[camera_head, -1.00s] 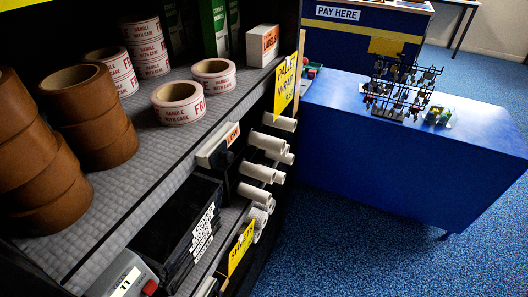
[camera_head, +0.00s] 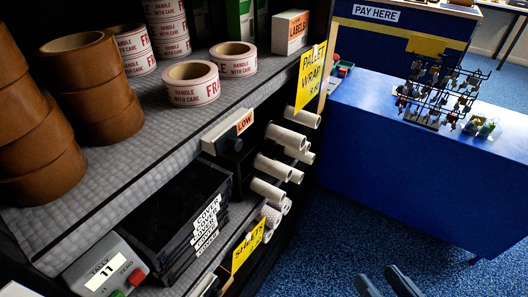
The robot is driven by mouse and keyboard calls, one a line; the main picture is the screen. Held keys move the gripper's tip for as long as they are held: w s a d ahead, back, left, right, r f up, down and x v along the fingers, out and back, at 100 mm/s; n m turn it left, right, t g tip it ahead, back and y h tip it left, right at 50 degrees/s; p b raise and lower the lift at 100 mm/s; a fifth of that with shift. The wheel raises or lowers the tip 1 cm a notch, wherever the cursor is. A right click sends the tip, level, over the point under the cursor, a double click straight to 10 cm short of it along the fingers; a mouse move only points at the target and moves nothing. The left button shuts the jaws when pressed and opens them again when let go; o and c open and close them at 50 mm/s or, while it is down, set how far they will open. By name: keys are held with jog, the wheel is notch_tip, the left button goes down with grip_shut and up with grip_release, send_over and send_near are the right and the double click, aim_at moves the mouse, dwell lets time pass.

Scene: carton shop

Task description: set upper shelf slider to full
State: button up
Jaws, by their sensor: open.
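A pale grey slider housing (camera_head: 222,135) sits on the front edge of the upper shelf (camera_head: 150,158), with an orange and white LOW label (camera_head: 244,122) at its right end. A small dark knob (camera_head: 237,145) shows on or just below the housing; I cannot tell exactly how it is joined. My gripper (camera_head: 385,284) shows only as two grey fingertips at the bottom edge, right of centre. They are apart, with nothing seen between them, over the blue carpet and well away from the slider. The rest of the gripper is out of the picture.
Brown tape rolls (camera_head: 88,82) and printed tape rolls (camera_head: 191,84) stand on the upper shelf. Below are a tally box (camera_head: 106,270) reading 11, black trays (camera_head: 165,215) and protruding white tubes (camera_head: 270,190). A yellow sign (camera_head: 311,77) hangs nearby. A blue table (camera_head: 420,160) stands right.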

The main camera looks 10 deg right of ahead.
jog(key=w+a+r+n+y+b, duration=0.3)
jog(key=w+a+y, duration=0.2)
jog(key=w, duration=0.5)
jog(key=n+g+y+b, duration=0.3)
jog(key=n+y, duration=0.3)
jog(key=n, duration=0.1)
send_near(240, 146)
jog(key=w, duration=0.1)
jog(key=x, duration=0.4)
jog(key=p+x, duration=0.1)
jog(key=x, duration=0.3)
jog(key=shift+s+a, duration=0.2)
jog(key=shift+a, duration=0.15)
grip_shut()
